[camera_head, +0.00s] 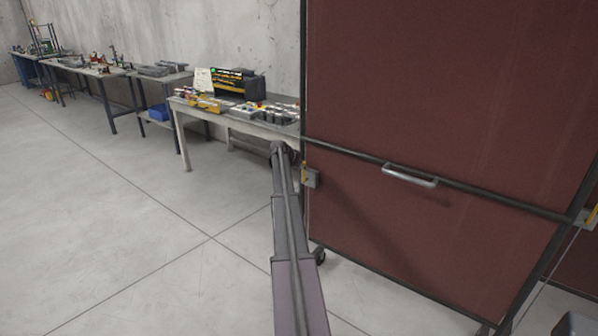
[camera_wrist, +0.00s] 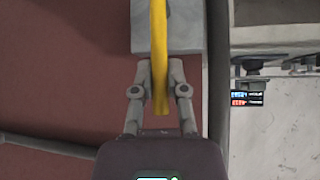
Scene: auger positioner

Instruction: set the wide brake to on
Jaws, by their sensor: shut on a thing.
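A yellow lever (camera_wrist: 159,45) on a grey box (camera_wrist: 180,35) fills the upper middle of the wrist view. My gripper (camera_wrist: 161,72) has one finger on each side of this lever and is shut on it; the lever's free end points down the picture, toward my palm. In the head view, a small grey box (camera_head: 312,180) with a yellow lever (camera_head: 305,170) is on the left edge of the dark red panel, beside my arm's far end. Another yellow lever (camera_head: 591,216) is at the panel's right edge. No label shows which is the wide brake.
The large dark red panel (camera_head: 440,90) stands on castors and has a metal handle (camera_head: 410,176). A workbench (camera_head: 235,122) with tools stands behind my arm, with more benches along the wall at left. The concrete floor (camera_head: 120,230) at left is clear.

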